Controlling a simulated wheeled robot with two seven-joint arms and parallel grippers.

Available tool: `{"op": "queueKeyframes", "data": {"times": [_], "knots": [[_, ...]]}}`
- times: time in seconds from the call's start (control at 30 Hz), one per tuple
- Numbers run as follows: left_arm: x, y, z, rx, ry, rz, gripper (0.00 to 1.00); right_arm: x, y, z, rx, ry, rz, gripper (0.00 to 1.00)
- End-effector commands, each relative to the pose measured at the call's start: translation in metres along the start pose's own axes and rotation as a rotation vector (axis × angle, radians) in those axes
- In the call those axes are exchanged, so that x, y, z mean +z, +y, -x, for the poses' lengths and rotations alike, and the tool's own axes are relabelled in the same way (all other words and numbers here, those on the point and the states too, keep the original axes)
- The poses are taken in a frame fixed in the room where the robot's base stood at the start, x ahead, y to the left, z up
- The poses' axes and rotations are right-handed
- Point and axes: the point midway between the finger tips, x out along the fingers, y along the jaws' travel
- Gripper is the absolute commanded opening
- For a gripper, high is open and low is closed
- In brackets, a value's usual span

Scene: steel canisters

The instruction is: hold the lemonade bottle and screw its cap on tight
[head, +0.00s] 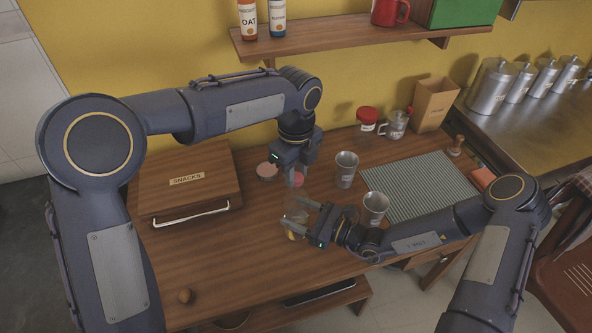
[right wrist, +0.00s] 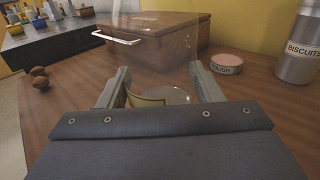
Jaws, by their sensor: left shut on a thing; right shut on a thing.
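The lemonade bottle (head: 296,207) is clear and faint, and appears upright over the table in the head view. My right gripper (head: 288,228) is shut on it low down, from the right. In the right wrist view the clear bottle with a yellowish label (right wrist: 146,99) stands between the two fingers (right wrist: 160,88). My left gripper (head: 297,173) points down above the bottle and is shut on a reddish cap (head: 295,181). The cap is in line with the bottle's top. I cannot tell whether the cap sits on the thread or how tight it is.
Two steel cups (head: 346,168) stand right of the bottle, one close to my right arm. A grey ribbed mat (head: 420,187) is bare. A biscuits canister (right wrist: 298,47) stands behind.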

Motion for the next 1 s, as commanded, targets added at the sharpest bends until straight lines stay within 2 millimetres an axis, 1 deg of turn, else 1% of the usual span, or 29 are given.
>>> {"op": "queueKeyframes", "data": {"times": [0.03, 0.1, 0.43, 0.47, 0.5, 0.6, 0.7, 0.83, 1.0], "knots": [[0.0008, -0.0002, -0.0005, -0.001, 0.002, -0.131, 0.06, 0.0000, 0.0000, 0.0000, 0.000, 0.000, 0.000, 0.00], [0.0006, -0.0005, -0.0004, -0.001, 0.002, -0.336, 0.06, 0.0000, 0.0001, 0.0000, 0.000, 0.000, 0.000, 0.00], [-0.0003, -0.0013, -0.0009, -0.001, 0.001, -1.292, 0.07, 0.0000, 0.0001, 0.0000, 0.000, 0.000, 0.000, 0.00], [-0.0009, -0.0013, -0.0016, -0.001, 0.003, -1.380, 0.07, -0.0001, 0.0001, 0.0000, 0.000, 0.000, 0.000, 0.00], [-0.0031, -0.0009, -0.0054, 0.005, 0.015, -1.503, 0.07, -0.0002, 0.0002, 0.0000, 0.000, 0.000, 0.000, 0.00], [-0.0055, -0.0004, -0.0083, 0.012, 0.025, -1.640, 0.07, 0.0001, 0.0001, -0.0001, 0.000, 0.000, 0.000, 0.00], [-0.0050, -0.0004, -0.0066, 0.008, 0.020, -1.717, 0.07, 0.0002, 0.0000, -0.0003, 0.000, 0.000, 0.000, 0.00], [-0.0031, -0.0007, -0.0035, 0.001, 0.009, -1.762, 0.07, 0.0003, -0.0002, -0.0005, 0.000, 0.000, 0.000, 0.00], [-0.0025, -0.0009, -0.0019, 0.001, 0.003, -1.770, 0.07, 0.0002, -0.0003, -0.0004, 0.000, -0.001, 0.000, 0.00]]}}
